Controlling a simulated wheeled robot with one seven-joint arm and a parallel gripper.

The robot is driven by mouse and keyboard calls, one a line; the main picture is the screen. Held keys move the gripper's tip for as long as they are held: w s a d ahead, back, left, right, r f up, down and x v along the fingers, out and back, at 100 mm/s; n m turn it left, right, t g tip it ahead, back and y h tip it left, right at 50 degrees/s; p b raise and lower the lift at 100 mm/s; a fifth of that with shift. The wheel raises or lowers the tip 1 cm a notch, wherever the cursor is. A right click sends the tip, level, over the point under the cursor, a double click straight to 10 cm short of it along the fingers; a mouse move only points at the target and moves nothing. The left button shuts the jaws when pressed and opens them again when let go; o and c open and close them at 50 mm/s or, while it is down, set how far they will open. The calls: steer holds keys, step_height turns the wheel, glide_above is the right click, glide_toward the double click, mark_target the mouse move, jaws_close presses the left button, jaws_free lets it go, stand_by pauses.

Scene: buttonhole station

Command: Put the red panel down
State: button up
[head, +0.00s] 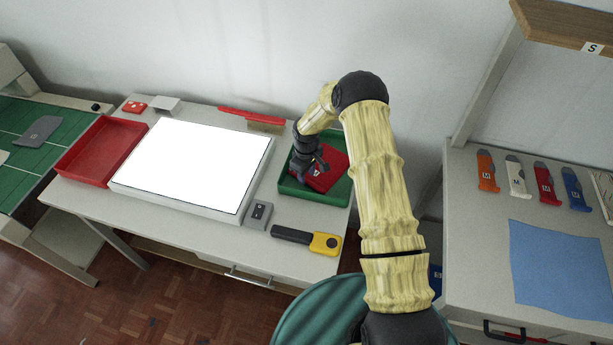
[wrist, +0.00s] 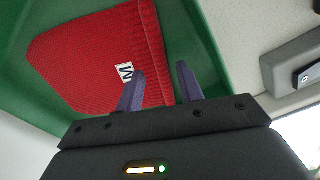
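The red panel (head: 328,172) is in the green tray (head: 343,192) at the right end of the white table. In the wrist view, the red panel (wrist: 85,60) is knitted cloth with a white tag marked M, and appears to lie flat on the green tray floor (wrist: 185,30). My gripper (head: 316,166) is at the panel's left side in the head view. In the wrist view, my gripper's two fingers (wrist: 160,85) are apart. One finger overlaps the panel near its edge strip; the other is beyond that edge. I see no cloth pinched between them.
A bright light panel (head: 195,165) fills the table's middle, with a red tray (head: 100,150) to its left. A small grey device (head: 257,215), a yellow-and-black tool (head: 308,240) and a red-backed brush (head: 252,118) lie near the green tray. A side bench with a blue cloth (head: 560,265) stands right.

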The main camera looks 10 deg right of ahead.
step_height(320, 180, up, 11)
steer(key=b, duration=0.2)
stand_by(0.4)
steer(key=s+d+r+m+t, duration=0.1)
steer(key=s+d+r+m, duration=0.1)
steer(key=s+r, duration=0.3)
steer(key=s+d+r+m, duration=0.2)
steer(key=s+r+m, duration=0.2)
steer(key=s, duration=0.9)
steer(key=s+d+r+m+t, duration=0.1)
steer(key=s+d+r+m, duration=0.1)
steer(key=s+r, duration=0.3)
steer(key=s+m, duration=0.1)
steer(key=s, duration=0.3)
steer(key=shift+d+r+t, duration=0.2)
steer(key=shift+r+t, duration=0.1)
steer(key=shift+r, duration=0.1)
steer(key=shift+w, duration=0.15)
steer(key=shift+s, duration=0.2)
